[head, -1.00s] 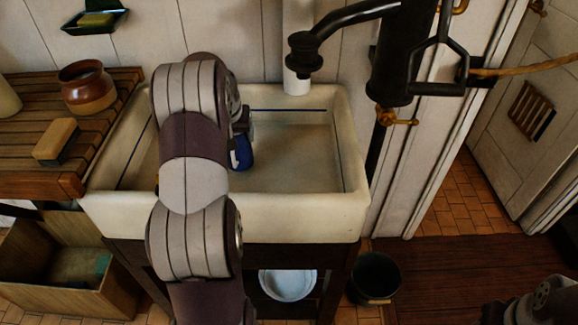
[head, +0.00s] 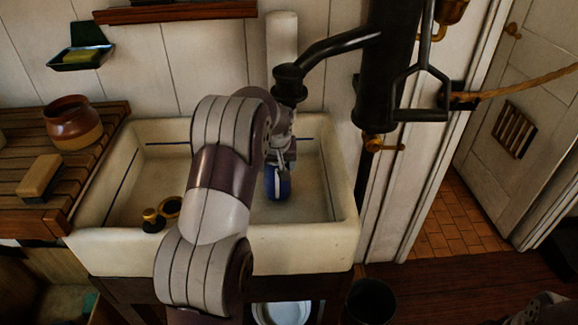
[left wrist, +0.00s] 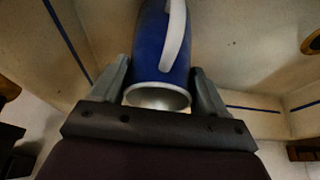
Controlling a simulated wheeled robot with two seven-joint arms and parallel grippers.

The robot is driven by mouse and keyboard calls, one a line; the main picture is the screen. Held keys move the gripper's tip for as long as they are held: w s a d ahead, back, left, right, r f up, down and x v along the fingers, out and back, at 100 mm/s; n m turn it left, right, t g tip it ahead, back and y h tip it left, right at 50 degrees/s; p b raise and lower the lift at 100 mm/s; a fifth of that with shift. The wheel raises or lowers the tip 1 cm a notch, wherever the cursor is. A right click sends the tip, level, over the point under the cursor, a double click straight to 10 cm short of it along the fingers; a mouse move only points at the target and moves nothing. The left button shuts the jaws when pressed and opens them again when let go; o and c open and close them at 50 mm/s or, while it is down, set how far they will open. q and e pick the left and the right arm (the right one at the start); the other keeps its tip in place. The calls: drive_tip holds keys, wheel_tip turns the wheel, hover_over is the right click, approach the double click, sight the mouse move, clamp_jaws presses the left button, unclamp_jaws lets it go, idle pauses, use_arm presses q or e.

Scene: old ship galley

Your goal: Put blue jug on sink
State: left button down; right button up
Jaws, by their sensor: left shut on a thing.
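The blue jug (head: 278,184) is inside the white sink (head: 300,247), right of its middle in the head view. My left gripper (head: 281,163) reaches down into the sink from above and is shut on the jug. In the left wrist view the jug (left wrist: 163,50) stands between the two grey fingers (left wrist: 160,88), with its pale handle and light rim showing. I cannot tell whether the jug's base touches the sink floor. My right gripper is not in view; only a dark part of my right arm shows at the lower right.
A black pump with a spout (head: 290,82) hangs over the sink's back. A brass plug and ring (head: 160,215) lie in the sink's left part. On the left, a slatted board (head: 22,175) carries a brown pot (head: 73,122) and a brush (head: 40,177). A dark bucket (head: 370,302) stands below right.

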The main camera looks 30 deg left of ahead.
use_arm(q)
drive_tip(key=w+d, duration=0.1)
drive_tip(key=d, duration=0.2)
drive_tip(key=shift+w+r, duration=0.1)
drive_tip(key=shift+w, duration=0.3)
drive_tip(key=shift+a+f, duration=0.1)
drive_tip(key=shift+f, duration=0.75)
unclamp_jaws()
drive_tip(key=shift+f, duration=0.1)
drive_tip(key=shift+r+p, duration=0.25)
drive_tip(key=shift+p, duration=0.1)
drive_tip(key=v, duration=1.1)
drive_tip(key=shift+s+r+b, duration=0.2)
drive_tip(key=shift+r+b, duration=0.1)
